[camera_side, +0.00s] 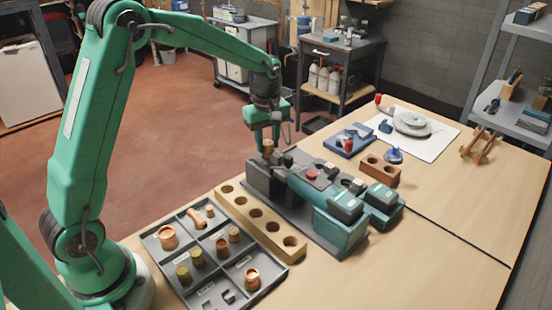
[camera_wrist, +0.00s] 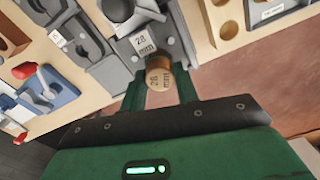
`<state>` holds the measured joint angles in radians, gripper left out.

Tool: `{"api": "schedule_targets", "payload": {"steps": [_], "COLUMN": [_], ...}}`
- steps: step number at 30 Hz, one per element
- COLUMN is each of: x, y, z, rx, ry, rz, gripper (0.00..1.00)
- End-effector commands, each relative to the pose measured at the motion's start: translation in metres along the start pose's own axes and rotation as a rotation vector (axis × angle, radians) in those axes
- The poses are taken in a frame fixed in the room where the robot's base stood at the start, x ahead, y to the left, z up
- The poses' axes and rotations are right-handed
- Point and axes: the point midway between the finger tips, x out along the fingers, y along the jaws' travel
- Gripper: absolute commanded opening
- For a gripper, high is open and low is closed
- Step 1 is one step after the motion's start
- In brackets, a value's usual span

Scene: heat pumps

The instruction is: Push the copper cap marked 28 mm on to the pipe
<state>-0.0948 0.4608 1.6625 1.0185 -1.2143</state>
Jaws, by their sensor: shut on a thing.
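The copper cap (camera_wrist: 159,79) marked 28 mm is between the two fingers of my gripper (camera_wrist: 160,90), its marked end facing the wrist camera. In the side view my gripper (camera_side: 268,143) points down above the left end of the grey and teal bench fixture (camera_side: 325,190), with the copper cap (camera_side: 268,152) at its tips. The gripper is shut on the cap. A grey block with a 28 mm label (camera_wrist: 143,43) lies beside the cap in the wrist view. I cannot make out the pipe; the cap and fingers cover that spot, so contact is unclear.
A grey divided tray (camera_side: 165,262) holds several copper and brass fittings. A wooden block with holes (camera_side: 262,224) stands between tray and fixture. The front right tabletop is clear.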

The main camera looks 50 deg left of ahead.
Motion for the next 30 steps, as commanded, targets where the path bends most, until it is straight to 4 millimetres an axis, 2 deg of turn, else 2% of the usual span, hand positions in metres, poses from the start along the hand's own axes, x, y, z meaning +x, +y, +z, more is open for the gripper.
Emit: {"api": "schedule_targets", "payload": {"steps": [30], "x": [0.012], "y": [0.000], "z": [0.000], "rx": [0.000], "ry": [0.000], "rz": [0.000], "gripper": [0.09]}}
